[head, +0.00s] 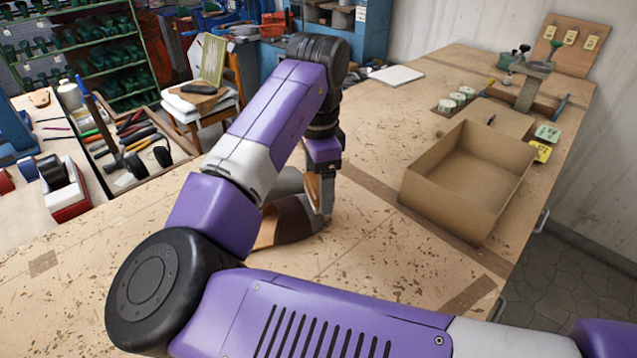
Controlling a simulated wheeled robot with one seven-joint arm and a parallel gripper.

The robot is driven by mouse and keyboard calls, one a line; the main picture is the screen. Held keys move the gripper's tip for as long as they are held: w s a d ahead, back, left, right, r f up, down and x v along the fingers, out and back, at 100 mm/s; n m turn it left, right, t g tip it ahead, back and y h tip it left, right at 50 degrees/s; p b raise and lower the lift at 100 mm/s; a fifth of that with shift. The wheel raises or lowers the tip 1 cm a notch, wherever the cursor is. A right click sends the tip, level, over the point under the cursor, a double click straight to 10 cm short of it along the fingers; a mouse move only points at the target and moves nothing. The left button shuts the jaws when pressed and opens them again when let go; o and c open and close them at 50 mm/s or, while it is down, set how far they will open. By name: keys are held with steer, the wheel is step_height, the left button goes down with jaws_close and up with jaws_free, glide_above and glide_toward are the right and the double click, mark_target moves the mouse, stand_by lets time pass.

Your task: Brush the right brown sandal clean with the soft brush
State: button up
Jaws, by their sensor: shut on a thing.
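A brown sandal (293,220) lies on the wooden bench top, partly hidden behind my arm. A grey shape (285,184) rises behind my forearm at the sandal; I cannot tell what it is. My gripper (321,200) points down at the sandal's right end. It is shut on a narrow tan piece (313,190), which looks like the soft brush. Its lower end is at or just above the sandal; contact cannot be told. Its bristles do not show clearly. A second sandal is not seen; my arm may hide it.
An open cardboard box (455,205) stands on the bench to the right. Behind it are small round tins (457,97), a yellow card (541,151) and a white sheet (396,76). A tool tray (128,150) is at left. The bench front is clear.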

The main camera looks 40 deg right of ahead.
steer(key=shift+f, duration=0.45)
steer(key=shift+r, duration=0.1)
stand_by(0.4)
steer(key=shift+w, duration=0.1)
steer(key=shift+w+d+p, duration=0.2)
steer(key=shift+w, duration=0.4)
steer(key=shift+w+d+p, duration=0.2)
steer(key=shift+w, duration=0.35)
steer(key=shift+p, duration=0.35)
steer(key=shift+s, duration=0.1)
steer(key=shift+s+a+p, duration=0.2)
steer(key=shift+s+a, duration=0.05)
steer(key=shift+s, duration=0.35)
steer(key=shift+s+a+p, duration=0.2)
steer(key=shift+s, duration=0.35)
